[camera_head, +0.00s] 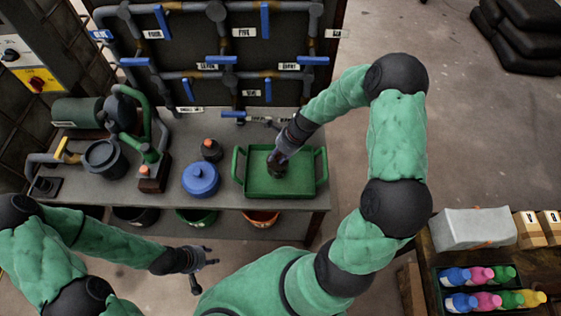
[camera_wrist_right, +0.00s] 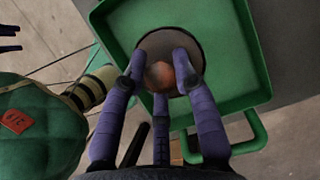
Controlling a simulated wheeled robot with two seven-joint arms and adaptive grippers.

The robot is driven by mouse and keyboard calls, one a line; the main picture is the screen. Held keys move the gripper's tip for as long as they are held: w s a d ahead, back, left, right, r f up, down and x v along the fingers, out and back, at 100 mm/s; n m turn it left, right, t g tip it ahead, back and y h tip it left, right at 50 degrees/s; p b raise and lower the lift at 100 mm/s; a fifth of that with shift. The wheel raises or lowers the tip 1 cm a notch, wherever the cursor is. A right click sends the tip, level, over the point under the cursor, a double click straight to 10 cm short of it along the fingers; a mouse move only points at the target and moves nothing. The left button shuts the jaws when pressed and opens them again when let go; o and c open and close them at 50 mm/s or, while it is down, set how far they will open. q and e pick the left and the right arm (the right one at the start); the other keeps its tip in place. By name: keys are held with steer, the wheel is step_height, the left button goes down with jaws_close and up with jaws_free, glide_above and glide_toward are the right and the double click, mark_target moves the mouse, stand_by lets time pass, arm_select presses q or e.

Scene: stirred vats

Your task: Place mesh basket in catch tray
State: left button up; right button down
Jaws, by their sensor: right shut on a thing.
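The green catch tray (camera_head: 257,182) stands on the right end of the grey bench and has a handle at each side. It also fills the upper part of the right wrist view (camera_wrist_right: 238,60). My right gripper (camera_head: 279,160) reaches down into the tray and is shut on a dark round thing with a copper-coloured knob (camera_wrist_right: 158,75), seemingly the mesh basket. The thing is inside the tray's outline; its mesh is not clear, and I cannot tell whether it touches the tray floor. My left gripper (camera_head: 203,268) is open and empty in front of the bench.
A blue lidded pot (camera_head: 200,180) and a dark bottle with an orange top (camera_head: 210,150) stand left of the tray. A dark vat (camera_head: 103,158) and green pump are further left. Valved pipes run behind. Coloured bottles (camera_head: 485,276) sit in a crate at the lower right.

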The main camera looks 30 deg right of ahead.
steer(key=shift+d+f, duration=0.35)
steer(key=f, duration=0.1)
steer(key=f+b, duration=0.2)
steer(key=f, duration=0.1)
steer(key=shift+w+d, duration=0.1)
steer(key=shift+d, duration=0.15)
steer(key=shift+r, duration=0.15)
steer(key=c, duration=1)
jaws_free()
steer(key=shift+o, duration=0.2)
steer(key=p+v, duration=0.3)
steer(key=v, duration=0.9)
steer(key=shift+p, duration=0.4)
